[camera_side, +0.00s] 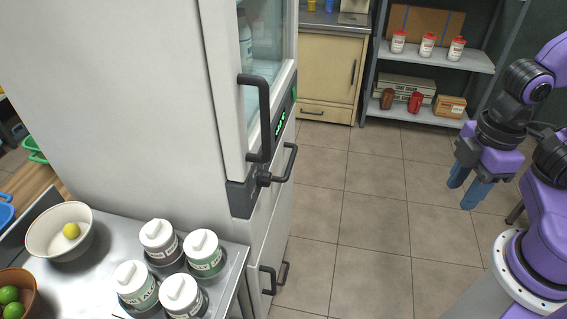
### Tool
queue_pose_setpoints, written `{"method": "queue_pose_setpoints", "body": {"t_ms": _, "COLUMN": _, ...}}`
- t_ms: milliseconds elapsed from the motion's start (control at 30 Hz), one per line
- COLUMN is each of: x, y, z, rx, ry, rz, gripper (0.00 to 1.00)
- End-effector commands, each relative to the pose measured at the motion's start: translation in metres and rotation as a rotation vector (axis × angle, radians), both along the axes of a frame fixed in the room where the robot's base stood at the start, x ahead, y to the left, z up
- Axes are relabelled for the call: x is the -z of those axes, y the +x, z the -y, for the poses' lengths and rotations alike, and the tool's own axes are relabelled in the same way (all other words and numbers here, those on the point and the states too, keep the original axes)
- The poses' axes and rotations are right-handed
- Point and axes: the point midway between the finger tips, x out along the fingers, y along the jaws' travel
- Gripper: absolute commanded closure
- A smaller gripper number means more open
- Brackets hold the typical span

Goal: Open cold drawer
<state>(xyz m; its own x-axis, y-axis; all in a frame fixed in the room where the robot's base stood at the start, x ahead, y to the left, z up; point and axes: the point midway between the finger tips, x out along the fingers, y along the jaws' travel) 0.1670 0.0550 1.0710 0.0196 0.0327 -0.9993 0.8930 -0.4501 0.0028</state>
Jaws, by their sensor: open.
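A tall white refrigerator cabinet (150,90) stands left of centre, with a glass upper door (262,40) and a dark vertical handle (265,120). Below the green display, a dark handle (290,163) sits on the front of the middle section. Lower down, more dark handles (268,280) stick out from the lower fronts. The drawer fronts are seen nearly edge-on, and no gap shows at them; which one is the cold drawer I cannot tell. My gripper (466,193) is open and empty at the right, with blue fingers pointing down, well apart from the cabinet.
A steel counter (85,285) at lower left holds several lidded jars, a cream bowl (44,236) with a yellow fruit, and a brown bowl (12,300) of limes. A shelf (425,113) with jars and boxes stands at the back. The tiled floor (350,210) between cabinet and arm is clear.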

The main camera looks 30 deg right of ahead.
Motion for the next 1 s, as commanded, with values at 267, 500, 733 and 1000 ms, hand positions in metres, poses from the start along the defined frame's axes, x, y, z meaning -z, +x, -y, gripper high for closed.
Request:
{"method": "queue_pose_setpoints", "body": {"t_ms": 267, "x": 0.021, "y": 0.082, "z": -0.038, "rx": -0.130, "ry": 0.076, "rz": 0.167, "gripper": 0.59}}
{"method": "queue_pose_setpoints", "body": {"t_ms": 500, "x": 0.056, "y": 0.185, "z": -0.061, "rx": -0.352, "ry": 0.137, "rz": 0.386, "gripper": 0.59}}
{"method": "queue_pose_setpoints", "body": {"t_ms": 733, "x": 0.099, "y": 0.269, "z": -0.057, "rx": -0.580, "ry": 0.173, "rz": 0.588, "gripper": 0.59}}
{"method": "queue_pose_setpoints", "body": {"t_ms": 1000, "x": 0.156, "y": 0.334, "z": -0.027, "rx": -0.818, "ry": 0.210, "rz": 0.839, "gripper": 0.59}}
